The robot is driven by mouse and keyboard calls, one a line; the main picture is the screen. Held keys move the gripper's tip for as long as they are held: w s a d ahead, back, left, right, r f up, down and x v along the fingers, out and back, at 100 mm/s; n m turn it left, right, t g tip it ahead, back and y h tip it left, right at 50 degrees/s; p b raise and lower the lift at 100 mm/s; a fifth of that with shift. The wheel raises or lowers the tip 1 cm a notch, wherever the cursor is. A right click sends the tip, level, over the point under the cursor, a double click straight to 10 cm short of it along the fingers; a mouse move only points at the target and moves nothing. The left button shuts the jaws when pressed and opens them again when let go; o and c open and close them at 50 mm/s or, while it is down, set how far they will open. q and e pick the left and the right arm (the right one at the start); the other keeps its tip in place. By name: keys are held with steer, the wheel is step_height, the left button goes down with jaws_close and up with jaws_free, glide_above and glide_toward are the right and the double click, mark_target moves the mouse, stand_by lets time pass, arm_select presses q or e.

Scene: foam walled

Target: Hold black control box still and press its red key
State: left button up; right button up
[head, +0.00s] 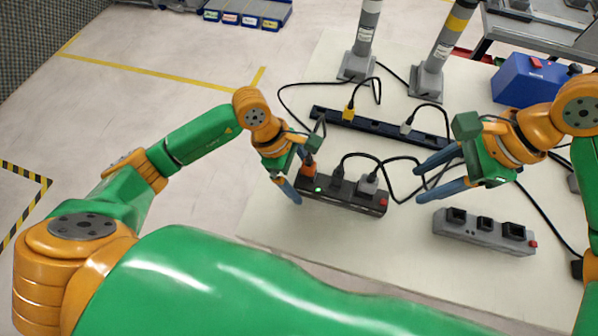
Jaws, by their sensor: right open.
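The black control box (345,200), a long block, lies on the pale table in the middle of the head view. Its red key (383,202) is at its right end, and a green light shows near its left end. An orange plug and grey and black plugs sit in its top. My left gripper (300,180) is at the box's left end, with one blue finger by the near left corner; its other fingertip is not clear, so I cannot tell if it grips. My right gripper (418,185) is open and empty, its fingers pointing left, right of the red key.
A grey power strip (470,231) with a red switch (533,243) lies to the right. A long black strip (375,127) with cables lies behind the box. Two posts (360,45) and a blue box (530,82) stand farther back. Cables loop behind the control box.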

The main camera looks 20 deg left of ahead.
arm_select(q)
jaws_close()
arm_select(e)
jaws_close()
stand_by(1.5)
